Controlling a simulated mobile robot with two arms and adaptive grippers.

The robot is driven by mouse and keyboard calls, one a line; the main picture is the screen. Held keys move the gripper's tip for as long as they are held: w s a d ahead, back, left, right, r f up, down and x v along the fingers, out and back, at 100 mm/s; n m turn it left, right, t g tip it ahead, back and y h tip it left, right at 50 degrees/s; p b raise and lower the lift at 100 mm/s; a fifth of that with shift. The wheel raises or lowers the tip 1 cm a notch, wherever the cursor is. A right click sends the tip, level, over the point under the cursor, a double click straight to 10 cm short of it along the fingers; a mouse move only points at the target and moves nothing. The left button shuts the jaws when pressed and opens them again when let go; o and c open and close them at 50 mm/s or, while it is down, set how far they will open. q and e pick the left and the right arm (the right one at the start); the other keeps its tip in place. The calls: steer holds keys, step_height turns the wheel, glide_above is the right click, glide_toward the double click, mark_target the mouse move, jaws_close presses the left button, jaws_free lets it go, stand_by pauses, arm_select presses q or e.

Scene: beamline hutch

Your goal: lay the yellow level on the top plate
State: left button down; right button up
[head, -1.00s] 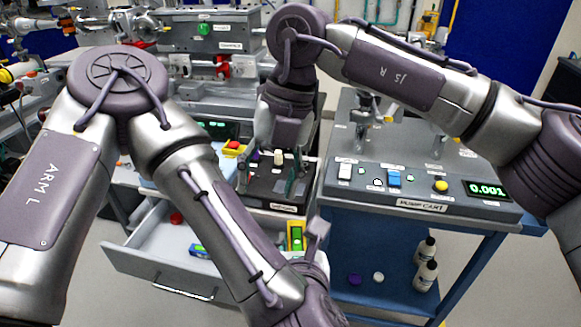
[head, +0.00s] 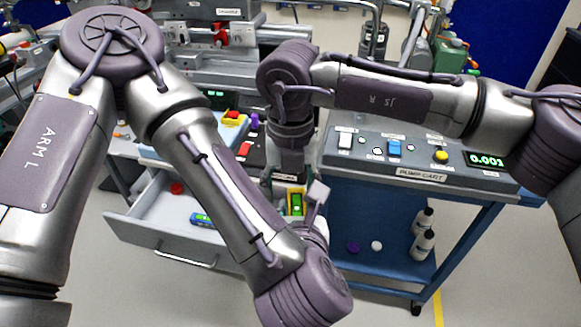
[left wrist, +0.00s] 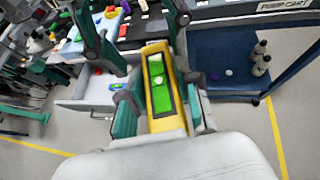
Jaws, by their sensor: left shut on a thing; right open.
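The yellow level (left wrist: 157,124) has a green face and points away from me in the left wrist view. My left gripper (left wrist: 163,104) is shut on it. In the head view the level (head: 296,203) shows upright, beside the left wrist, which hides most of the left gripper. My right gripper (head: 290,178) comes down from above, close to the level's upper end; its fingertips are hard to see there. In the left wrist view its open fingers (left wrist: 155,66) appear on both sides of the level's far end; contact cannot be told. I cannot make out the top plate.
An open drawer (head: 150,225) holds a red round item (head: 177,188) and a blue-green item (head: 201,219). The pump cart (head: 420,176) stands to the right, with switches, a readout and bottles (head: 422,243) on its lower shelf. A red-and-yellow item (head: 231,117) sits behind my left arm.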

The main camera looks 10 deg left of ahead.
steer(key=shift+f, duration=0.45)
arm_select(q)
steer(key=shift+d, duration=0.1)
arm_select(e)
steer(key=shift+s+a, duration=0.1)
steer(key=shift+a, duration=0.05)
jaws_close()
arm_select(q)
steer(key=c, duration=0.8)
jaws_free()
steer(key=shift+o, duration=0.4)
steer(key=shift+s, duration=0.15)
